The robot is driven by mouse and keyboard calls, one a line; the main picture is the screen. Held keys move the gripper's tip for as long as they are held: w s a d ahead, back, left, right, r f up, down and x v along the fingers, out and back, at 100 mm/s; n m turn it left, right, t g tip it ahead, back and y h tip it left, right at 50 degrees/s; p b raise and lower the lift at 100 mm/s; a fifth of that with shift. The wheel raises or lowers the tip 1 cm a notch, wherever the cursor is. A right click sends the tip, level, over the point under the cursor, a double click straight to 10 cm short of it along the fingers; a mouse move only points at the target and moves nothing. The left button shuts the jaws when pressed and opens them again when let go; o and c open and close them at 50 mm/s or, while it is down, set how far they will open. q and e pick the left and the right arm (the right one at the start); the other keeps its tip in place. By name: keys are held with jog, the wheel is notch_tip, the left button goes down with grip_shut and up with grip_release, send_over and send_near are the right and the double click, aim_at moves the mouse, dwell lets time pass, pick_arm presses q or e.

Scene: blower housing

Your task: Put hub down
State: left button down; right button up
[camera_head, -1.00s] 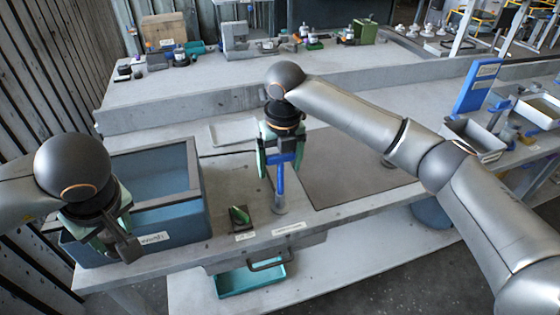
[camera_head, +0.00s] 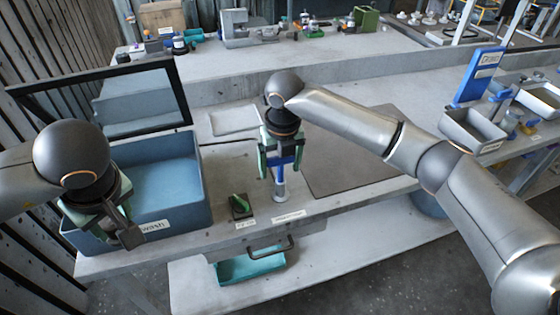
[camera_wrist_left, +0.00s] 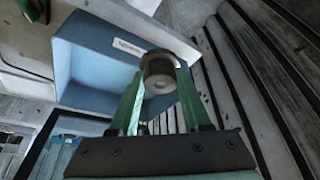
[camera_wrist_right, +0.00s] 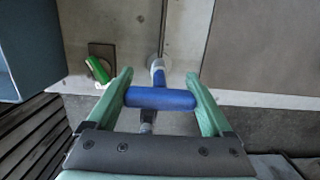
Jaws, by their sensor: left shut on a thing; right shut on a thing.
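The hub looks like a short grey metal cylinder (camera_wrist_left: 158,76) in the left wrist view. My left gripper (camera_wrist_left: 155,100) is shut on it, with its green fingers on either side. In the head view my left gripper (camera_head: 112,226) is at the front left of the blue wash bin (camera_head: 185,212); the hub is hard to make out there. My right gripper (camera_head: 279,164) is shut on the blue crossbar of a tool (camera_wrist_right: 160,98). The tool's metal end (camera_head: 280,190) points down at the bench near its front edge.
The bin's dark-framed lid (camera_head: 182,95) stands raised behind it. A green-handled item (camera_head: 239,205) on a dark pad lies between bin and tool. A flat tray (camera_head: 235,119) and a brown mat (camera_head: 350,165) lie farther back. A grey bin (camera_head: 470,130) is at right.

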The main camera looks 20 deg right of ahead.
jog(key=shift+s+f, duration=0.1)
jog(key=shift+f, duration=0.45)
pick_arm(q)
jog(key=shift+w, duration=0.1)
pick_arm(e)
jog(key=shift+r, duration=0.1)
pick_arm(q)
jog(key=w+a+f+m+h, duration=0.1)
jog(key=w+a+m, duration=0.15)
jog(key=w, duration=0.45)
jog(key=w+a+f+m+h, duration=0.1)
jog(key=w+a+f+m, duration=0.15)
jog(key=w, duration=0.55)
jog(key=shift+n+t, duration=0.3)
jog(key=shift+t, duration=0.1)
jog(key=f, duration=0.9)
jog(key=shift+w+a, duration=0.15)
jog(key=shift+a, duration=0.2)
jog(key=shift+f, duration=0.1)
